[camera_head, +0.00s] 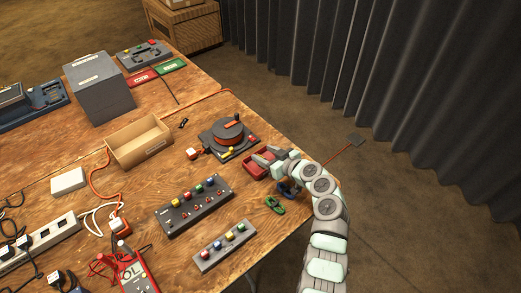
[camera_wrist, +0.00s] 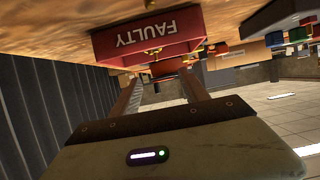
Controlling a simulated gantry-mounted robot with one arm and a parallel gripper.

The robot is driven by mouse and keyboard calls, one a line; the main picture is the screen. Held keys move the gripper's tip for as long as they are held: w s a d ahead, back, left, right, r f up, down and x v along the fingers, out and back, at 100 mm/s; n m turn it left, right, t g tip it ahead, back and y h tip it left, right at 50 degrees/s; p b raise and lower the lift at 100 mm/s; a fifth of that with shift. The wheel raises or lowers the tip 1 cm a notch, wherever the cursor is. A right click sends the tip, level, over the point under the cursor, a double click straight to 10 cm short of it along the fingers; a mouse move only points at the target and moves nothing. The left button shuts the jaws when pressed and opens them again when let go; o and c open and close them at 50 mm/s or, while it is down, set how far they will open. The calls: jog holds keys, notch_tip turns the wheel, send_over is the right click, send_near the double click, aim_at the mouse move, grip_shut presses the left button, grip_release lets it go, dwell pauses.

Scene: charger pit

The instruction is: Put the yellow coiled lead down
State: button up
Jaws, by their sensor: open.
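I cannot clearly make out the yellow coiled lead. In the head view a small yellow shape (camera_head: 226,155) lies at the front of the reel's base, too small to identify. In the wrist view small yellow bits (camera_wrist: 153,50) show at the red FAULTY tray, and I cannot tell whether they are the lead. My gripper (camera_head: 264,157) is at the red tray (camera_head: 250,172) near the table's right edge. In the wrist view its two fingers (camera_wrist: 163,85) stand apart, pointing at the tray (camera_wrist: 148,37). Part of the tray is hidden by the gripper in the head view.
A cable reel (camera_head: 228,136) stands just left of my gripper. Green (camera_head: 275,205) and blue (camera_head: 285,187) coiled items lie near the table edge beside my arm. A grey box with several coloured knobs (camera_head: 194,205) and an open wooden box (camera_head: 139,144) stand further left.

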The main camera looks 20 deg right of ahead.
jog(key=p+v, duration=0.1)
jog(key=v, duration=0.7)
jog(key=shift+s+r, duration=0.15)
jog(key=shift+s, duration=0.15)
jog(key=shift+d, duration=0.1)
dwell(1.1)
